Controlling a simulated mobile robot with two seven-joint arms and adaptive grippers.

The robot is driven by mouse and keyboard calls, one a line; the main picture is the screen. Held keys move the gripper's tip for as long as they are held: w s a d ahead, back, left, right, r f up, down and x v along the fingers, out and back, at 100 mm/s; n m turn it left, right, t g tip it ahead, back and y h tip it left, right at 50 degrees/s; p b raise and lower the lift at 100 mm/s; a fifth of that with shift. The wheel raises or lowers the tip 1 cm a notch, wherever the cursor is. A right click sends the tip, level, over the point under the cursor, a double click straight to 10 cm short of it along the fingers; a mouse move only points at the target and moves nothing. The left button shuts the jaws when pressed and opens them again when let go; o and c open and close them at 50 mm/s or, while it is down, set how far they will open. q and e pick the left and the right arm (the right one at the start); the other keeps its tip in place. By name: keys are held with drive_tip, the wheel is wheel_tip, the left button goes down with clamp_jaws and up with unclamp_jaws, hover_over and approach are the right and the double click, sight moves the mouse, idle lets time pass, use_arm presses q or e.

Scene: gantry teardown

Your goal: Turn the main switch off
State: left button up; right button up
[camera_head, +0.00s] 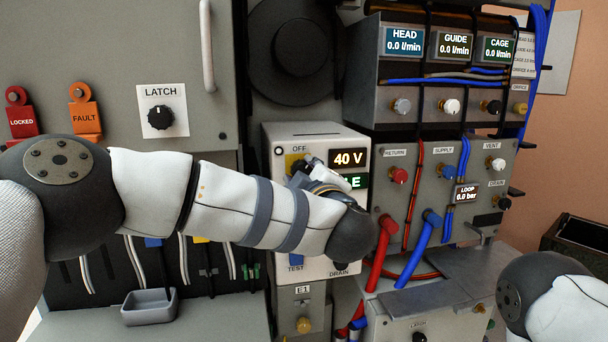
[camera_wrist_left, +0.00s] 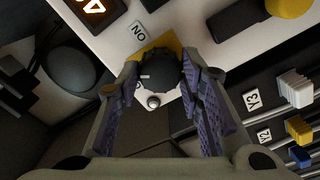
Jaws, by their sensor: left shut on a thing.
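The main switch is a dark knob on a yellow plate (camera_head: 291,164) on the front of a white box (camera_head: 318,131). An OFF label is above the plate, and a display beside it reads 40 V. In the left wrist view the dark knob (camera_wrist_left: 158,72) sits between the purple-padded fingers of my left gripper (camera_wrist_left: 157,82), which is shut on it. An ON label shows beside the plate there. In the head view my left gripper (camera_head: 318,178) is at the switch; my wrist hides much of it and part of a green display. My right gripper is out of view.
A LATCH knob (camera_head: 160,117) and red and orange tags (camera_head: 84,117) are on the left panel. Red hoses (camera_head: 379,254) and blue hoses (camera_head: 417,252) hang right of the box. A small grey tray (camera_head: 148,306) sits below my left arm.

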use_arm(q)
drive_tip(key=shift+n, duration=3.2)
drive_tip(key=o, duration=1.2)
drive_tip(key=shift+d, duration=0.1)
drive_tip(key=shift+c, duration=0.2)
drive_tip(key=v, duration=1.2)
